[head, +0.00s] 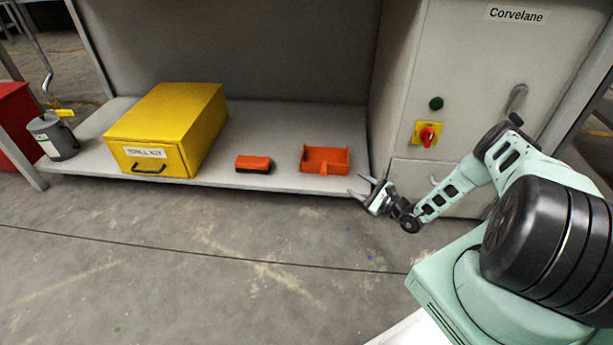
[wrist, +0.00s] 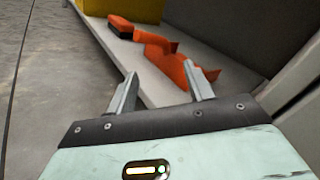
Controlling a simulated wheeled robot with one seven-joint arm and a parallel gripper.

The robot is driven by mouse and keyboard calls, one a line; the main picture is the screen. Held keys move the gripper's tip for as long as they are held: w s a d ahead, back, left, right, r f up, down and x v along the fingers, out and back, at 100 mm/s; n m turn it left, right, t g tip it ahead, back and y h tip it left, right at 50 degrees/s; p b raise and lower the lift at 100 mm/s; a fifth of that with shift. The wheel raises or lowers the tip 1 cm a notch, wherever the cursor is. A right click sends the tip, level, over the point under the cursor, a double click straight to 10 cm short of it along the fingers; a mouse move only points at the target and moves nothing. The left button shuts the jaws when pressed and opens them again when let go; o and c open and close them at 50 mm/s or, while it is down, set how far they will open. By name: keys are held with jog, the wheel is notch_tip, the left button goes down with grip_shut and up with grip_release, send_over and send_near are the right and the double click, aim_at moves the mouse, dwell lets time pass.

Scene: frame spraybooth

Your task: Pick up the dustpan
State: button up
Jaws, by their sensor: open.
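The orange dustpan (head: 325,158) lies on the low grey shelf near its right end, its short handle pointing to the front edge. In the wrist view the dustpan (wrist: 168,60) is ahead of my gripper, its near side partly behind the right finger. My gripper (head: 363,188) is open and empty, just right of and in front of the dustpan, near the shelf's front edge and apart from it. In the wrist view the two fingers of my gripper (wrist: 162,82) stand spread with nothing between them.
An orange brush with dark bristles (head: 253,164) lies left of the dustpan. A yellow box (head: 172,125) and a grey can (head: 52,138) stand further left on the shelf (head: 225,182). A grey cabinet (head: 462,110) with a red switch stands at right. The floor in front is clear.

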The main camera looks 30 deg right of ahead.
jog(key=f, duration=0.2)
jog(key=b, duration=0.6)
send_near(323, 164)
jog(key=shift+h, duration=0.3)
jog(key=w+f, duration=0.1)
jog(key=w, duration=0.3)
jog(key=w+f, duration=0.1)
jog(key=w, duration=0.1)
jog(key=shift+w+f, duration=0.1)
jog(key=shift+f, duration=0.25)
jog(key=shift+w+a+r, duration=0.1)
jog(key=shift+w+a, duration=0.05)
jog(key=shift+w, duration=0.2)
jog(key=b+x, duration=0.4)
jog(key=shift+w, duration=0.1)
jog(key=shift+w+a+r+b, duration=0.1)
jog(key=shift+w+a+b, duration=0.05)
jog(key=shift+w+b, duration=0.25)
jog(key=c, duration=1.1)
